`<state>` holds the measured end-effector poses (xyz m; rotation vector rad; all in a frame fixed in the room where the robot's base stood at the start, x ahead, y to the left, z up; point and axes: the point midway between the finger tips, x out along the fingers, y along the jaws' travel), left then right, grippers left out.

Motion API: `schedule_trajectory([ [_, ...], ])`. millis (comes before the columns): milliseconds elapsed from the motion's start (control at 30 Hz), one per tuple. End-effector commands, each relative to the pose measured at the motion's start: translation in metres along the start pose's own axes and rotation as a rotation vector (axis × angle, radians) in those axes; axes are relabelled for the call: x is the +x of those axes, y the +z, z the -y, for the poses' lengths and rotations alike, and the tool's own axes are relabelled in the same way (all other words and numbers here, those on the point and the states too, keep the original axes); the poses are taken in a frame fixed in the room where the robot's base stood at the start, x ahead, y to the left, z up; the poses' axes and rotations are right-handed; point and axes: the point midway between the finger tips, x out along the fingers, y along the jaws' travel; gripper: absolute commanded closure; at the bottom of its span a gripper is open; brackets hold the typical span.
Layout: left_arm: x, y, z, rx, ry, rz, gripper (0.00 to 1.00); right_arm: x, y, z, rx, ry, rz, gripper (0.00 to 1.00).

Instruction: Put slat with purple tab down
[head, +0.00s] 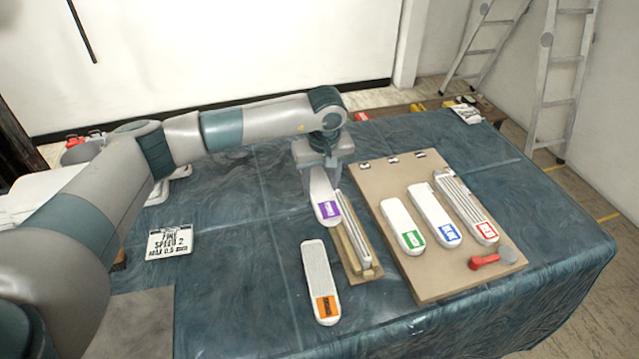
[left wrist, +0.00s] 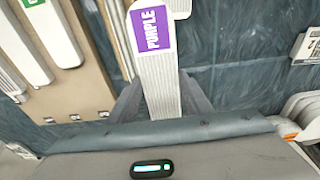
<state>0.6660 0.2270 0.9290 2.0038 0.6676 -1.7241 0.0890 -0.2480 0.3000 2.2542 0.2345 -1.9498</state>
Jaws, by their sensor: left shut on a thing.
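The slat with the purple tab (head: 321,190) is white and ribbed, with a purple label at its near end. My left gripper (head: 318,172) is shut on its far end. In the left wrist view the slat (left wrist: 160,85) runs out from between the fingers (left wrist: 162,104), and its label reads PURPLE. In the head view the slat lies just left of a wooden holder (head: 374,277) with narrow pale strips, partly overlapping its far end. I cannot tell whether the slat touches the table or hangs above it. My right gripper is out of view.
A slat with an orange tab (head: 318,270) lies on the cloth-covered table (head: 230,280) nearby. A tan board (head: 440,275) at right bears green (head: 402,220), blue (head: 430,210) and red-tabbed slats (head: 462,205) and a red-handled tool (head: 485,262). A sign card (head: 170,241) lies left; cloth between is clear.

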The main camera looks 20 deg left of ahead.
Motion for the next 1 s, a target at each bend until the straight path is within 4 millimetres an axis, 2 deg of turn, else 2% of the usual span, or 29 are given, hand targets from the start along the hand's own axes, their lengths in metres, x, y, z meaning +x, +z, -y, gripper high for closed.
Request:
schedule_trajectory([
  [167, -0.004, 0.002, 0.000, 0.011, 0.005, 0.000, 0.81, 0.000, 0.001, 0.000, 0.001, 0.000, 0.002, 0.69],
  [367, -0.027, 0.015, 0.003, 0.085, 0.028, 0.006, 0.81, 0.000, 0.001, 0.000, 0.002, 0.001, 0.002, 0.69],
  [567, -0.070, 0.044, 0.015, 0.240, 0.066, 0.011, 0.81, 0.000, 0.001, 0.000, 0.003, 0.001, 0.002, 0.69],
  [800, -0.120, 0.089, 0.046, 0.466, 0.094, 0.007, 0.81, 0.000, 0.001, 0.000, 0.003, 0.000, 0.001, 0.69],
  [1000, -0.142, 0.114, 0.070, 0.595, 0.097, 0.001, 0.81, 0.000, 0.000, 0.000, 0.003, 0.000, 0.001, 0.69],
])
